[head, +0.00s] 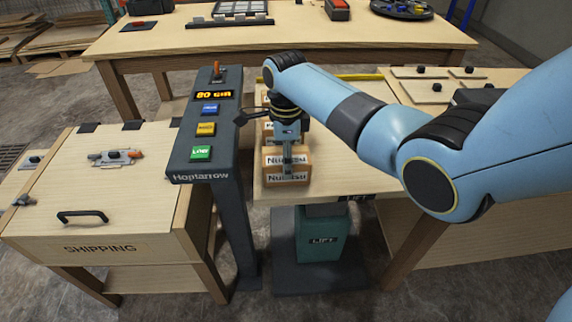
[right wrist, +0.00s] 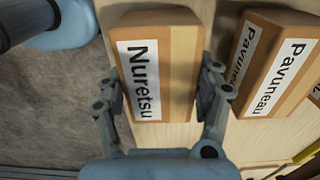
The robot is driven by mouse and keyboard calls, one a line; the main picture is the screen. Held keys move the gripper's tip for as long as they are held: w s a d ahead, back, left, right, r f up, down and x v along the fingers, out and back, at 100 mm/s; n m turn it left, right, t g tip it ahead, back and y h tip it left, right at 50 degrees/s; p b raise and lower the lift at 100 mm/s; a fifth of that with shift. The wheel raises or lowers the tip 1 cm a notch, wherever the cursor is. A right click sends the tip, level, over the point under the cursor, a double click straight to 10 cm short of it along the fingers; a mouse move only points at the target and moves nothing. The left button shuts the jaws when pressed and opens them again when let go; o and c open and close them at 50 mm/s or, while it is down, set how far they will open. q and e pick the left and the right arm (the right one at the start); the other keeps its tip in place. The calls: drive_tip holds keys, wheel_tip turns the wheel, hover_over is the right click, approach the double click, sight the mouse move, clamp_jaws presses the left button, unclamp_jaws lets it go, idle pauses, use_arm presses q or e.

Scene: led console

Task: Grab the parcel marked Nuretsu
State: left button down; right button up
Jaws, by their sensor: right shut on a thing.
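The parcel marked Nuretsu (head: 287,174) is a small brown box with white labels on its top and front. It stands at the near end of the wooden lift table (head: 340,182). In the right wrist view the Nuretsu parcel (right wrist: 158,62) lies between the fingers of my right gripper (right wrist: 160,95). My right gripper (head: 287,152) reaches down from above in the head view and is shut on this parcel. Whether the parcel touches the table cannot be told. My left gripper is not in view.
A parcel marked Pavuneau (right wrist: 268,65) stands beside it, with others behind. The Hoptarrow console (head: 203,130) reads 80 cm and stands left of the lift. The shipping box (head: 100,195) with a closed lid is further left. A long workbench (head: 270,38) stands behind.

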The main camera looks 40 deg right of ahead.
drive_tip(key=c, duration=0.6)
